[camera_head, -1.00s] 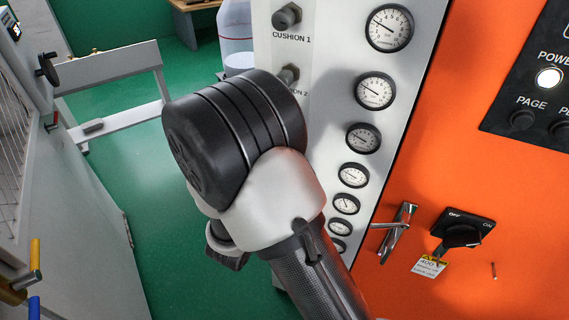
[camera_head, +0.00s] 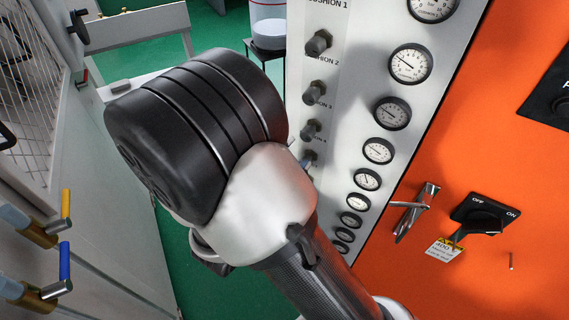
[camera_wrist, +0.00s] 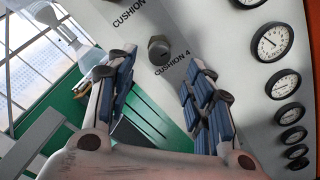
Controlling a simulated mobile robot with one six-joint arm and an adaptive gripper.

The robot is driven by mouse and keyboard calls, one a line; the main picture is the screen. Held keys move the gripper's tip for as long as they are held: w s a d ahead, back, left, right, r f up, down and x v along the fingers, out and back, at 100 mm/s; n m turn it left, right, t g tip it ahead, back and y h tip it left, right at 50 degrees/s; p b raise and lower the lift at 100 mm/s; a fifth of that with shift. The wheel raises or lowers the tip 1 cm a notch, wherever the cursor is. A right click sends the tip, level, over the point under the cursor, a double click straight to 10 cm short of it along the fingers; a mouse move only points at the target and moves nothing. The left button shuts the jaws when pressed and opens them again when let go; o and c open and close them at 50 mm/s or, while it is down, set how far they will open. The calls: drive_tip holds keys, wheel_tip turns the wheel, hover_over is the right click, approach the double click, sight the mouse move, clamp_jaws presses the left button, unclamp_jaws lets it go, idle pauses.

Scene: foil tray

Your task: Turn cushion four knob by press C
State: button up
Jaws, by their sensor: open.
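The cushion 4 knob (camera_wrist: 158,50) is a dark hex-shaped knob on the pale panel (camera_wrist: 215,30), with its "CUSHION 4" label just below it in the wrist view. In the head view the cushion 4 knob (camera_head: 310,130) is small, right of my arm's dark joint. My gripper (camera_wrist: 162,64) is open and empty, with its blue-padded fingers spread. In the wrist view the knob shows in the gap between the fingertips, with no contact visible; how far off it is I cannot tell. In the head view my arm hides most of the gripper.
A column of round gauges (camera_head: 392,113) runs right of the knobs. The orange cabinet (camera_head: 450,140) carries a metal handle (camera_head: 415,212) and a black rotary switch (camera_head: 482,216). Coloured levers (camera_head: 66,262) stand at lower left. Green floor lies between the machines.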

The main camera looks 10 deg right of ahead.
drive_tip(key=shift+v, duration=1.25)
drive_tip(key=shift+d, duration=0.1)
idle(1.5)
drive_tip(key=s+d+r+m+g, duration=0.4)
drive_tip(key=s+d+m+g, duration=0.8)
drive_tip(key=d, duration=0.3)
drive_tip(key=s+a+m+g+y, duration=0.1)
drive_tip(key=s+a+m+y, duration=0.15)
drive_tip(key=s+y, duration=0.4)
drive_tip(key=a+r+m+t+y, duration=0.3)
drive_tip(key=a+r+t+y, duration=0.1)
drive_tip(key=a+y, duration=0.1)
drive_tip(key=shift+s+a+r+m, duration=0.1)
drive_tip(key=shift+s+a+m, duration=0.05)
drive_tip(key=shift+m, duration=0.1)
